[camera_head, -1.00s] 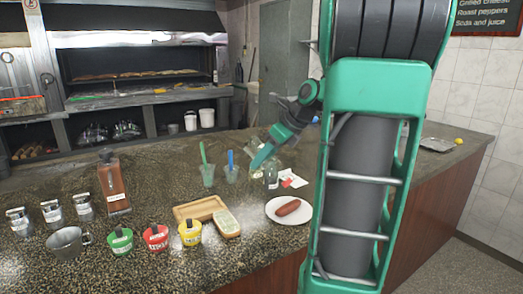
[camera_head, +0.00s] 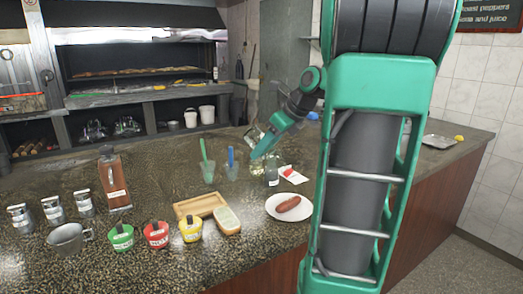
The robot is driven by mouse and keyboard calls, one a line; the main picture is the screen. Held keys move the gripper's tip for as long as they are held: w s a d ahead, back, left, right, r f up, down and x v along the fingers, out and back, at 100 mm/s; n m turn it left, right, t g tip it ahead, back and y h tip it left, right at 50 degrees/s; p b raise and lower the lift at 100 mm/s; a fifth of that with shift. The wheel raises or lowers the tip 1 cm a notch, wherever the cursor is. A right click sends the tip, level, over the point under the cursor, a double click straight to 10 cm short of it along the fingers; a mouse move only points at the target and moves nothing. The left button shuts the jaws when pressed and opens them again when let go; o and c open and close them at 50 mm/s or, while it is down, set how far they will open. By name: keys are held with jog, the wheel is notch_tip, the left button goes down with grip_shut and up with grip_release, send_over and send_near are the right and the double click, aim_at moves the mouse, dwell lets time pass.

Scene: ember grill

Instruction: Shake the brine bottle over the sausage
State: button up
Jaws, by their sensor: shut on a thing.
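The sausage (camera_head: 289,204) is reddish brown and lies on a round white plate (camera_head: 273,211) near the counter's front edge, just left of my arm. My gripper (camera_head: 257,152) is behind and to the left of the plate, pointing down and left. It is shut on a clear, pale glass thing, apparently the brine bottle (camera_head: 257,163), which is small and partly hidden by the jaws. Its tilt and label cannot be made out. A small dark bottle (camera_head: 271,174) with a pale label stands upright just behind the plate.
A wooden tray (camera_head: 186,209), a pale box, colored tubs (camera_head: 156,236), a metal cup, shakers and a brown bottle (camera_head: 115,182) fill the left. A red-and-white card (camera_head: 293,176) lies behind the plate.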

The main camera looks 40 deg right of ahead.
aim_at(262, 133)
jog(key=shift+s+d+r, duration=0.1)
jog(key=shift+s+r, duration=0.05)
jog(key=shift+s, duration=0.05)
jog(key=f, duration=0.4)
jog(key=shift+a+f, duration=0.1)
jog(key=shift+a, duration=0.1)
jog(key=r, duration=0.4)
jog(key=shift+s+d+r, duration=0.1)
jog(key=shift+d+r, duration=0.1)
jog(key=shift+r, duration=0.1)
jog(key=shift+f, duration=0.25)
jog(key=shift+r, duration=3.05)
